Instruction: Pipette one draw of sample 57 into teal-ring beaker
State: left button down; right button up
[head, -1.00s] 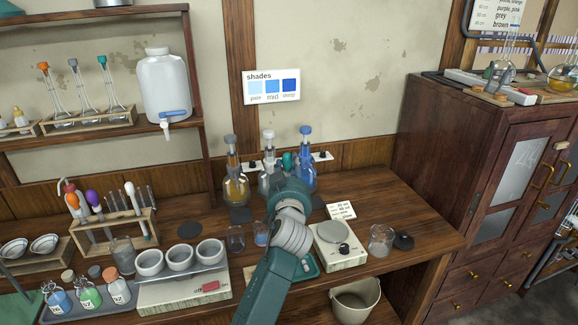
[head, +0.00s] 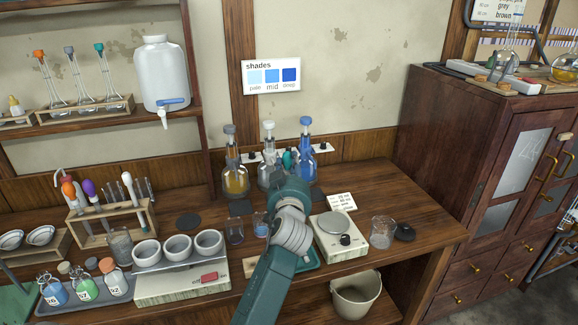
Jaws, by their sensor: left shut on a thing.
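My left gripper (head: 290,186) is over the middle of the bench, in front of the dispenser bottles, pointing away from me. Its fingers are mostly hidden behind my own wrist. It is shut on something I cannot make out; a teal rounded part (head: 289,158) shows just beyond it. A small beaker with blue liquid (head: 260,226) stands left of my wrist, with another small beaker (head: 234,233) beside it. A teal ring cannot be told on either. Tagged sample bottles, blue (head: 54,290), green (head: 86,288) and clear (head: 116,285), stand at lower left; their numbers are not clear. My right gripper is not in view.
A rack (head: 110,222) holds pipettes with coloured bulbs. Amber (head: 236,180) and blue (head: 306,170) dispenser bottles stand behind.

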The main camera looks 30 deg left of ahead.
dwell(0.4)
pick_arm(q)
notch_tip(320, 180, up, 4)
jog(key=p, duration=0.3)
jog(key=shift+r, duration=0.2)
jog(key=c, duration=2)
grip_release()
